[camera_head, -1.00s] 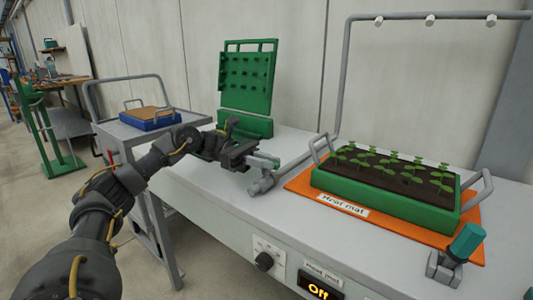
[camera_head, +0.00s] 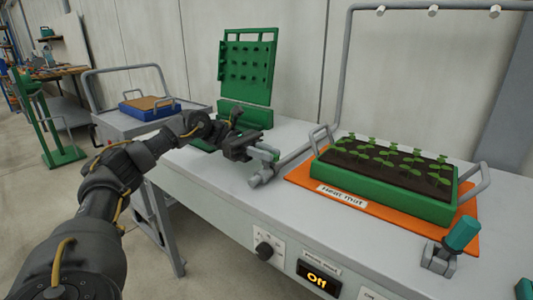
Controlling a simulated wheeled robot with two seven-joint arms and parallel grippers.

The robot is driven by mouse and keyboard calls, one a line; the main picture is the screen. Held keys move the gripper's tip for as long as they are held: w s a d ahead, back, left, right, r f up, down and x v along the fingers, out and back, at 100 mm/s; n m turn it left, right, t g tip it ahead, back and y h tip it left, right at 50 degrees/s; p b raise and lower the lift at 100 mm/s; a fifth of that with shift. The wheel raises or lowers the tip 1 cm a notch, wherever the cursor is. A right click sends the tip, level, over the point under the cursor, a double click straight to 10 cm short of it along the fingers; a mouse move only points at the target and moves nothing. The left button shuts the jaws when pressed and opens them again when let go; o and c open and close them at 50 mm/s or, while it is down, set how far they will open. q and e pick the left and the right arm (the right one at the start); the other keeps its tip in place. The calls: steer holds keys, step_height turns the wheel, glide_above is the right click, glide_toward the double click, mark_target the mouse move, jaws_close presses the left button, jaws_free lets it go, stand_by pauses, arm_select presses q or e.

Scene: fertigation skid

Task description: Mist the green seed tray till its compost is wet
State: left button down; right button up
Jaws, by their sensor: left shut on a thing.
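The green seed tray (camera_head: 385,195) sits on an orange heat mat (camera_head: 330,203) on the grey bench. It holds dark brown compost (camera_head: 395,170) with several seedlings; I cannot tell how wet it is. A grey pipe frame (camera_head: 345,70) rises behind the tray and carries white nozzles (camera_head: 433,10) above it; no spray shows. My left gripper (camera_head: 258,152) is left of the tray, near the pipe's lower end (camera_head: 262,178). It is shut on a small grey-green handle (camera_head: 268,149), partly hidden by the jaws. My right gripper is not in view.
A teal-handled lever (camera_head: 463,234) stands at the bench's front right. A green pegboard (camera_head: 247,70) stands behind my left gripper. A trolley with a blue tray (camera_head: 150,110) is at left.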

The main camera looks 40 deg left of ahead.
arm_select(q)
steer(key=c, duration=1.4)
jaws_free()
steer(key=shift+o, duration=0.2)
steer(key=shift+a, duration=0.15)
